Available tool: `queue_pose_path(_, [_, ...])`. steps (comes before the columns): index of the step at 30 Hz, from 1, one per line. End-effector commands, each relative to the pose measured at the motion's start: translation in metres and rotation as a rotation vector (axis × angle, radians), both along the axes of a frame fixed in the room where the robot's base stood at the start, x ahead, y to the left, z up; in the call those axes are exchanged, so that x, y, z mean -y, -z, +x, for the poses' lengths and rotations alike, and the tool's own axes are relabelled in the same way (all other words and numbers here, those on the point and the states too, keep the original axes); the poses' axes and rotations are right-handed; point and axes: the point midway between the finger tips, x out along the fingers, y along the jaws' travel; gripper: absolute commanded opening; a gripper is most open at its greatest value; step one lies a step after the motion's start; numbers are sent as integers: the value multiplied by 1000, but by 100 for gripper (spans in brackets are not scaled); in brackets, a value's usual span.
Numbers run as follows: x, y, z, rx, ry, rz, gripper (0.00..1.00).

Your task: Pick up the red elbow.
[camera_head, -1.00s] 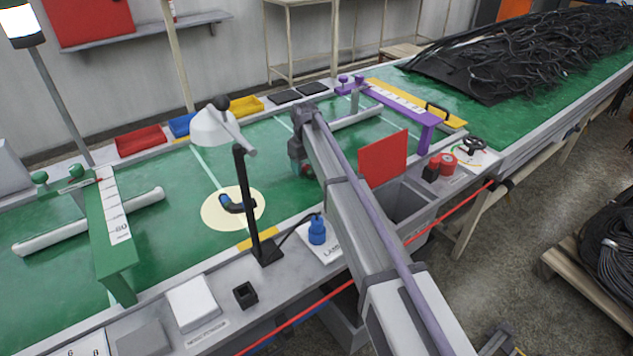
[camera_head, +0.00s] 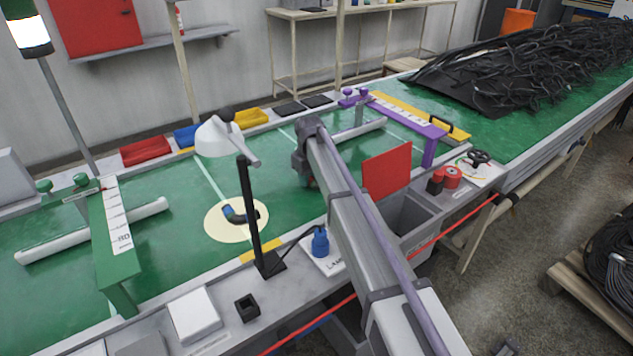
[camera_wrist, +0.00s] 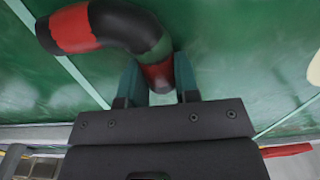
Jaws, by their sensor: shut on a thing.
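The red elbow (camera_wrist: 128,24) is a curved, thick, black hose piece with red bands near its ends and a dark green patch by the bend. In the wrist view one end sits between the two fingers of my gripper (camera_wrist: 157,78), which is shut on it. The other end curves away to the upper left. In the head view my gripper (camera_head: 308,178) is mostly hidden by my arm, over the green table.
A black elbow with a blue end (camera_head: 238,214) lies on a cream disc (camera_head: 224,230) under a white lamp (camera_head: 214,138). A red panel (camera_head: 387,170) stands right of my arm above a grey bin (camera_head: 409,218). A green gate (camera_head: 117,236) and a purple gate (camera_head: 428,148) span the table.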

Motion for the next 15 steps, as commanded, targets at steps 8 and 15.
queue_pose_path(8, [0,-41,0,0,0,0,6])
queue_pose_path(15, [0,-97,0,0,0,0,6])
